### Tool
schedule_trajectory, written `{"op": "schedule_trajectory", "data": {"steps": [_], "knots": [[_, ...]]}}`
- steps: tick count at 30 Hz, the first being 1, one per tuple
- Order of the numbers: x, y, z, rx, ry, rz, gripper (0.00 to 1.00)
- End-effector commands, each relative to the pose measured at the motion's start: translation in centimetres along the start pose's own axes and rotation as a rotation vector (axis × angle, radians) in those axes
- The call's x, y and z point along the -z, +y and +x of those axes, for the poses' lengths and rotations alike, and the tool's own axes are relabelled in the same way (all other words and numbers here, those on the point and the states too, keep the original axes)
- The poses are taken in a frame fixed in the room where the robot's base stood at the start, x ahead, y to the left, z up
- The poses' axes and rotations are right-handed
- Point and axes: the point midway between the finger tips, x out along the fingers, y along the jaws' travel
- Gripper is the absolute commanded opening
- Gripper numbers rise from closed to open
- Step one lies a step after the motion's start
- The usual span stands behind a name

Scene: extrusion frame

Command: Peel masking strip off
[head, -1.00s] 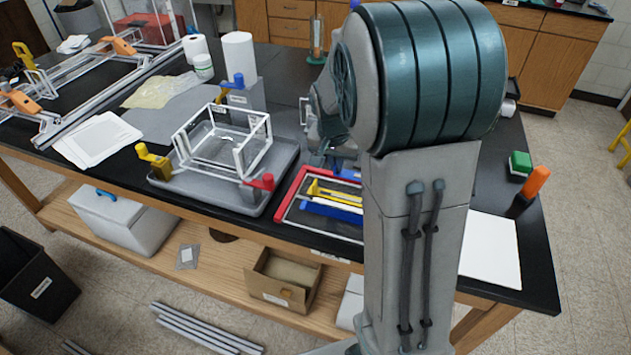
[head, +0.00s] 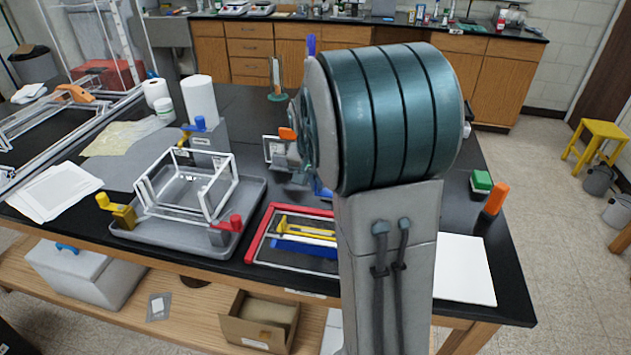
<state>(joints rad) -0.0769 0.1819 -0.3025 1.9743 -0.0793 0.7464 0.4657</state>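A white open box-shaped frame (head: 200,153) stands on a grey tray (head: 170,238) at the left middle of the black bench. Corner blocks with a yellow knob (head: 103,201), a red knob (head: 236,222) and a blue knob (head: 200,123) stand around it. I cannot make out a masking strip on the frame at this size. My gripper is not visible; my large teal and grey arm fills the middle right and hides the bench behind it.
A red-edged tray (head: 256,235) with yellow and blue tools lies between the frame and my arm. A white paper roll (head: 200,98) stands behind the frame. A green block (head: 481,181), an orange-handled tool (head: 496,198) and a white sheet (head: 463,270) lie on the right.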

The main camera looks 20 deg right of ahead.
Motion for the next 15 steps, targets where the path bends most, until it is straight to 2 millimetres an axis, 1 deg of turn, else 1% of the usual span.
{"op": "schedule_trajectory", "data": {"steps": [15], "knots": [[0.23,-0.01,-0.83,0.0,0.0,0.0,0.0]]}}
